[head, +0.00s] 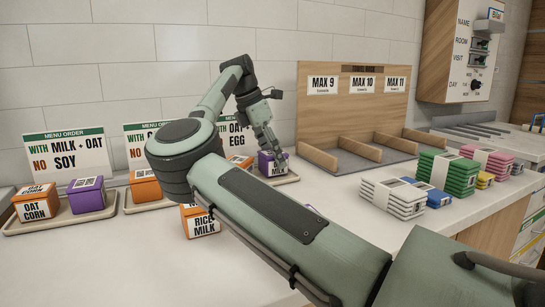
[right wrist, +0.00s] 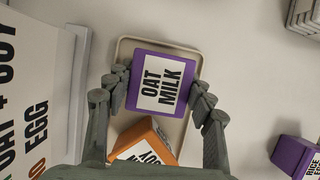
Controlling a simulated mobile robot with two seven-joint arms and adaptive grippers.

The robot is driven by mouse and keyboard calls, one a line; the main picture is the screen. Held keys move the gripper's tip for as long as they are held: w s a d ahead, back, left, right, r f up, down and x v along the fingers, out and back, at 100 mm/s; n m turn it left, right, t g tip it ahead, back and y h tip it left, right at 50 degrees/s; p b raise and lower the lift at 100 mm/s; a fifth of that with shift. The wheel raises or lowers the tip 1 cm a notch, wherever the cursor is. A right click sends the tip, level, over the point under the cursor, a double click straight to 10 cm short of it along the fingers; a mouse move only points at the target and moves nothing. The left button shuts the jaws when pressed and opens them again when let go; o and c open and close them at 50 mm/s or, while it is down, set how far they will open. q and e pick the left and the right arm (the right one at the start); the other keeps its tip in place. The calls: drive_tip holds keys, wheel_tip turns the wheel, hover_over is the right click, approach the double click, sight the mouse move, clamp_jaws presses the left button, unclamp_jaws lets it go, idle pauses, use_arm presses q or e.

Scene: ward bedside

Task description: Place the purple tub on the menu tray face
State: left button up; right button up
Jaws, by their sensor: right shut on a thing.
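A purple tub labelled "OAT MILK" (right wrist: 147,81) is between the fingers of my right gripper (right wrist: 165,88), which is shut on it. In the head view the tub (head: 265,166) is at the rightmost menu tray (head: 293,178), under the sign reading "EGG". In the right wrist view the tub is over the far part of this beige tray (right wrist: 186,133). Whether its base touches the tray face is hidden. An orange tub (right wrist: 152,129) sits tilted in view at the tray's near part, close to the purple one. My left gripper is not in view.
The left tray (head: 60,222) holds an orange tub (head: 35,203) and a purple tub (head: 87,195). An orange "RICE MILK" tub (head: 201,222) stands in front. Another purple tub (right wrist: 291,156) is off to the right. Stacked colored packs (head: 447,174) and a wooden rack (head: 352,102) are at right.

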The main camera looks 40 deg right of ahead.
drive_tip(key=shift+f, duration=0.2)
drive_tip(key=o, duration=1)
drive_tip(key=shift+f, duration=0.1)
drive_tip(key=o, duration=0.4)
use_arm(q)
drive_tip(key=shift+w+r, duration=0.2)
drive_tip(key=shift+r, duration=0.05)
